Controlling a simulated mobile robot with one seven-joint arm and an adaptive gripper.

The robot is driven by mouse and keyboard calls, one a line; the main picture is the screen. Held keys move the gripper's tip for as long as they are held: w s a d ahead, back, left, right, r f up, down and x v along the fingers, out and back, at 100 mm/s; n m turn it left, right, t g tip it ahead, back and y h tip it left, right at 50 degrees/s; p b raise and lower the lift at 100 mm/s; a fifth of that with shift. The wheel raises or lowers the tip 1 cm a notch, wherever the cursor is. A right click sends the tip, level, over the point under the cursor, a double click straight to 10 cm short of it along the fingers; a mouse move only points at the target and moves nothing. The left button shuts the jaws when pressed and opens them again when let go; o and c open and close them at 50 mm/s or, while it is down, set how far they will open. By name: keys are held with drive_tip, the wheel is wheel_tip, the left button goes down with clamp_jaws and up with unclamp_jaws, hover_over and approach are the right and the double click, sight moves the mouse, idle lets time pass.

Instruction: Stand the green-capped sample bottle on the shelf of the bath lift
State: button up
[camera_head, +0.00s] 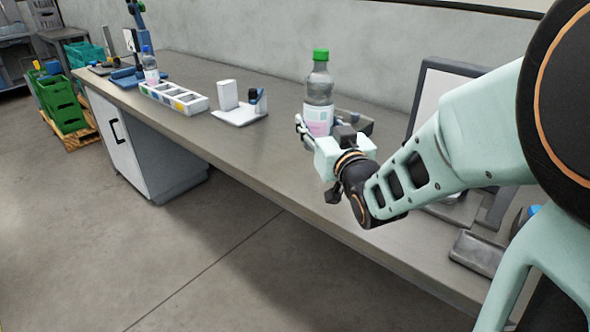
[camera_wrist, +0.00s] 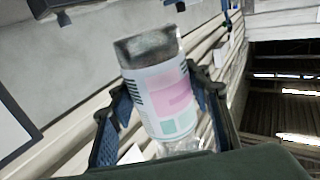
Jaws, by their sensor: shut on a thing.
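The green-capped sample bottle (camera_head: 319,92) is clear with a grey upper part and a white and pink label. It is upright in the head view, over the bench. My gripper (camera_head: 318,130) is shut on its lower, labelled part. In the wrist view the bottle (camera_wrist: 165,95) sits between the two blue-padded fingers (camera_wrist: 160,112); its green cap is not seen there. I cannot tell whether its base touches anything. A blue device with an upright post (camera_head: 126,77) at the far left end of the bench may be the bath lift; its shelf is not clear.
A blue-capped bottle (camera_head: 150,66) stands near a white compartment tray (camera_head: 196,106). A white stand (camera_head: 240,115) is on the bench (camera_head: 245,146). A dark-framed panel (camera_head: 430,85) and a grey tray (camera_head: 478,253) are at right.

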drive_tip(key=shift+a+f, duration=0.2)
drive_tip(key=shift+a, duration=0.15)
drive_tip(key=w+a+f+b, duration=0.1)
drive_tip(key=w+a+f, duration=0.3)
drive_tip(key=w, duration=0.1)
drive_tip(key=w+a+f+b, duration=0.1)
drive_tip(key=w+a+f, duration=0.3)
drive_tip(key=w+f, duration=0.1)
drive_tip(key=shift+a+f, duration=0.1)
drive_tip(key=shift+a, duration=0.3)
drive_tip(key=shift+a+f+b, duration=0.15)
drive_tip(key=shift+f+b, duration=0.1)
drive_tip(key=shift+b, duration=0.05)
drive_tip(key=shift+w+f+b, duration=0.1)
drive_tip(key=shift+f+b, duration=0.25)
drive_tip(key=shift+f, duration=1.15)
drive_tip(key=shift+f+b, duration=0.25)
drive_tip(key=shift+b, duration=0.05)
drive_tip(key=o, duration=1.7)
drive_tip(key=shift+c, duration=0.2)
